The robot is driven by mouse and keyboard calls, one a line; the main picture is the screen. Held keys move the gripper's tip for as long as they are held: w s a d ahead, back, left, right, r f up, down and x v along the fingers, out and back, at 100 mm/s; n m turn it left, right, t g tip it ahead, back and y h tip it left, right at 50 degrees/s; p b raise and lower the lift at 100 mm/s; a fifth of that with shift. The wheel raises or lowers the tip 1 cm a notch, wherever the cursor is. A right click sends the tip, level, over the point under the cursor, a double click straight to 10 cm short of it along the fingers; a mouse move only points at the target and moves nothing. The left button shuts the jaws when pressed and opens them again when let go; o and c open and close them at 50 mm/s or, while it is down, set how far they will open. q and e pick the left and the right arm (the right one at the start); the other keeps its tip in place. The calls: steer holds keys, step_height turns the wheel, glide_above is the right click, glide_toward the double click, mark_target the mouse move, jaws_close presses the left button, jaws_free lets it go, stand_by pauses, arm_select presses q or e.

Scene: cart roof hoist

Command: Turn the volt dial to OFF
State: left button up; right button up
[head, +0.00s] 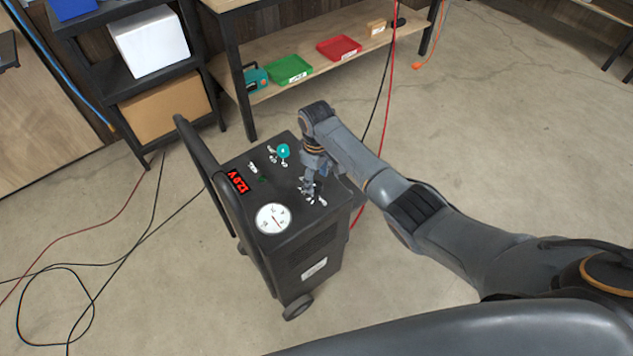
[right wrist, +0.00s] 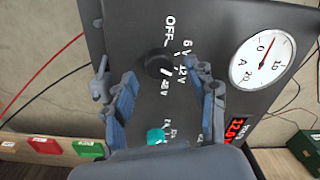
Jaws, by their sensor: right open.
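The volt dial is a black round knob (right wrist: 158,63) on the dark top panel of the charger cart (head: 310,245). White labels around it in the right wrist view include OFF, 6 V and 12 V. A pale mark shows on the knob near the 12 V side; its exact direction is hard to read. My right gripper (head: 310,190) is over the cart top and hides most of the dial in the head view. In the right wrist view, its fingers (right wrist: 150,78) are open, spread to either side of the knob, with gaps visible. My left gripper is not in view.
A red display (head: 237,181) reads 12.0 V beside a round white gauge (head: 273,219). A teal knob (head: 283,150) stands on the same panel. The cart's handle (head: 200,155) rises at left. A wooden shelf (head: 300,75) is behind; cables lie on the floor.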

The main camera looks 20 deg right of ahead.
mark_target(317, 187)
steer(key=shift+f, duration=1.25)
steer(key=c, duration=1.1)
steer(key=shift+c, duration=0.2)
